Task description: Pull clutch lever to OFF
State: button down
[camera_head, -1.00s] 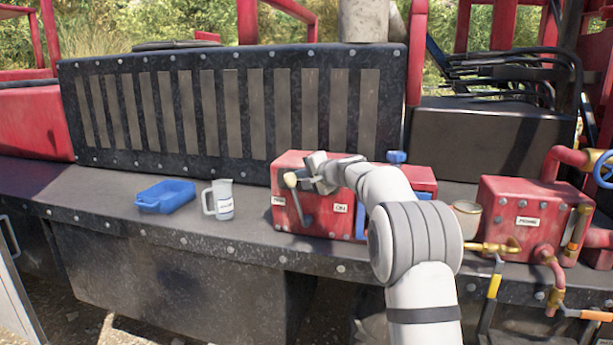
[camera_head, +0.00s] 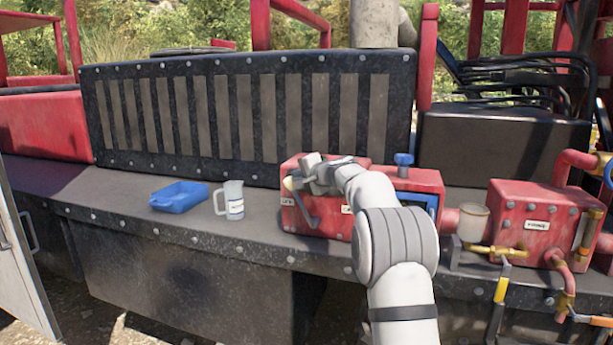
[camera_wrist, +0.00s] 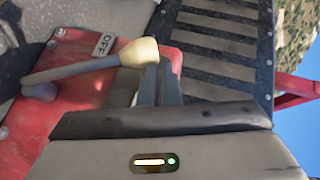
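The clutch lever has a cream knob (camera_head: 289,184) and a grey shaft. It stands on the front of a red box (camera_head: 340,225) and leans to the left, toward the OFF label (camera_head: 287,201). In the wrist view the knob (camera_wrist: 139,52) is beside the OFF label (camera_wrist: 103,44), with the shaft running left to its pivot. My gripper (camera_head: 304,177) is at the knob's right side. Its fingers (camera_wrist: 160,80) look shut together and appear to touch the knob from the side, not around it.
A blue tray (camera_head: 179,197) and a clear jug (camera_head: 231,202) stand on the dark ledge to the left. A second red box (camera_head: 535,222) with pipes and valves is to the right. A black grated panel (camera_head: 240,110) rises behind.

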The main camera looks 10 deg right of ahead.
jog(key=shift+a, duration=0.1)
jog(key=s+d+r+b, duration=0.2)
jog(key=s+d+r, duration=0.4)
jog(key=s+r, duration=0.1)
jog(key=shift+s+r, duration=0.35)
jog(key=shift+s, duration=0.55)
jog(key=shift+d, duration=0.1)
jog(key=shift+s, duration=0.1)
jog(key=s+a+f+n+g, duration=0.2)
jog(key=s+a+f, duration=0.1)
jog(key=s, duration=0.3)
jog(key=s+a+f+n+g, duration=0.1)
jog(key=s+a+f+g, duration=0.15)
jog(key=s, duration=0.35)
jog(key=s+f+n+g+h, duration=0.2)
jog(key=s+f, duration=0.5)
jog(key=s, duration=0.5)
jog(key=s+f+n+g+h, duration=0.1)
jog(key=s+f+n+h, duration=0.1)
jog(key=s+f, duration=0.5)
jog(key=s+a+f+n+g+h, duration=0.1)
jog(key=s+f, duration=0.6)
jog(key=s, duration=0.9)
jog(key=n+g+h, duration=0.1)
jog(key=n, duration=0.1)
jog(key=shift+s+f+n+g, duration=0.25)
jog(key=shift+s+n+g, duration=0.05)
jog(key=shift+g, duration=0.05)
